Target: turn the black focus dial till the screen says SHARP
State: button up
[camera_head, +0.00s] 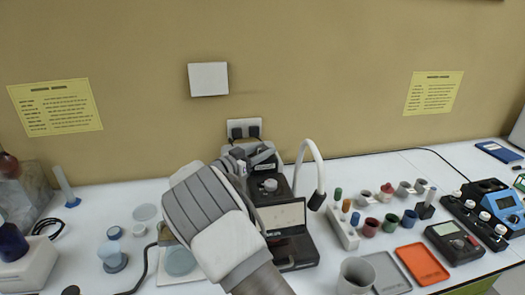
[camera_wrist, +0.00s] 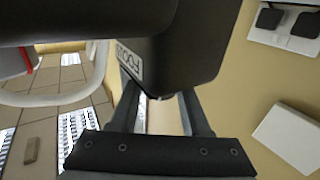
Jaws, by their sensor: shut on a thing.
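A black instrument (camera_head: 303,250) with a pale upright panel (camera_head: 282,217) stands at mid-bench, partly behind my arm; I can read no word on the panel. In the wrist view, a black housing (camera_wrist: 190,50) with a white label fills the top centre. The two fingers of my gripper (camera_wrist: 160,100) run up against its underside, one on each side. They are shut on a small dark part there, which seems to be the black focus dial; the housing hides most of it and the fingertips.
A white curved lamp neck (camera_head: 317,160) rises just right of the instrument. A rack (camera_head: 343,232) and several coloured cups stand further right, with an orange tray (camera_head: 422,264) in front. A blue-based cylinder (camera_head: 65,188) and jars (camera_head: 112,256) stand left.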

grip_shut()
jog(key=shift+m+g+h, duration=0.3)
jog(key=shift+h, duration=0.1)
jog(key=shift+w+a+m+g+h, duration=0.1)
jog(key=shift+a+m+g+h, duration=0.05)
jog(key=shift+m+g+h, duration=1.2)
jog(key=shift+r+g+b, duration=0.1)
jog(key=shift+g+b, duration=0.2)
jog(key=shift+g, duration=0.25)
jog(key=shift+m+g+h, duration=0.35)
jog(key=shift+m+g, duration=0.15)
jog(key=shift+m, duration=0.15)
jog(key=o, duration=1)
grip_release()
jog(key=shift+c, duration=0.2)
